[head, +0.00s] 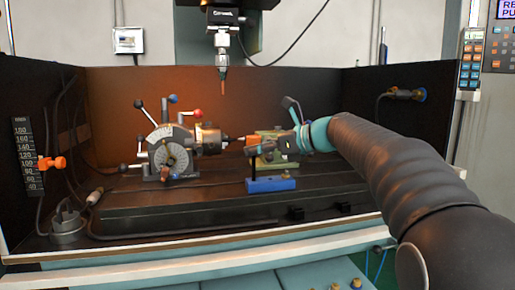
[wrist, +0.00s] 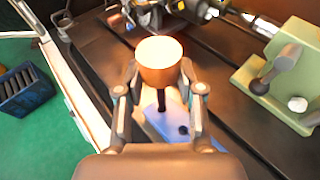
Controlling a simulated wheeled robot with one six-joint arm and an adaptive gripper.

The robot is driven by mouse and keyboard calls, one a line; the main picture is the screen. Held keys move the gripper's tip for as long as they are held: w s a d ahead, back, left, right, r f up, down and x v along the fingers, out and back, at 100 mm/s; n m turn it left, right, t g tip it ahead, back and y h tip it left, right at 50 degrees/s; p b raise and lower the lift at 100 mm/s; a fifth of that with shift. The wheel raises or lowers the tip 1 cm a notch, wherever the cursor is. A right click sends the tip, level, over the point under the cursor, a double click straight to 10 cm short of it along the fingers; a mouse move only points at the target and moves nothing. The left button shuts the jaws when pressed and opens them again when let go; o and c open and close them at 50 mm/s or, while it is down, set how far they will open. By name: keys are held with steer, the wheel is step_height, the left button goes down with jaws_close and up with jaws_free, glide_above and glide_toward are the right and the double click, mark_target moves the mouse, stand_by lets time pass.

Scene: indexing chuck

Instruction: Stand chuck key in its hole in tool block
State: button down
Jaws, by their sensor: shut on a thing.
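The chuck key has a thick orange handle (wrist: 160,62) and a thin dark shaft (wrist: 162,100). My gripper (wrist: 160,75) is shut on the handle, with one finger on each side. In the head view the handle (head: 252,141) is at my gripper (head: 266,146), and the shaft hangs about upright below it. The blue tool block (head: 271,184) is directly under the key. In the wrist view the block (wrist: 160,125) shows a dark hole to the right of the shaft. The shaft's lower end meets the block's top in the picture; I cannot tell how deep it sits.
A dividing head with chuck (head: 172,150) stands left of the key. A green tailstock (head: 272,150) stands behind my gripper. A spindle (head: 223,70) hangs above. A blue slotted bin (wrist: 24,88) sits at left in the wrist view. The table front is mostly clear.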

steer(key=shift+f+b, duration=0.55)
steer(key=shift+f, duration=0.45)
steer(key=c, duration=0.7)
jaws_free()
steer(key=shift+o, duration=0.2)
steer(key=v, duration=1.2)
steer(key=shift+s+r, duration=0.1)
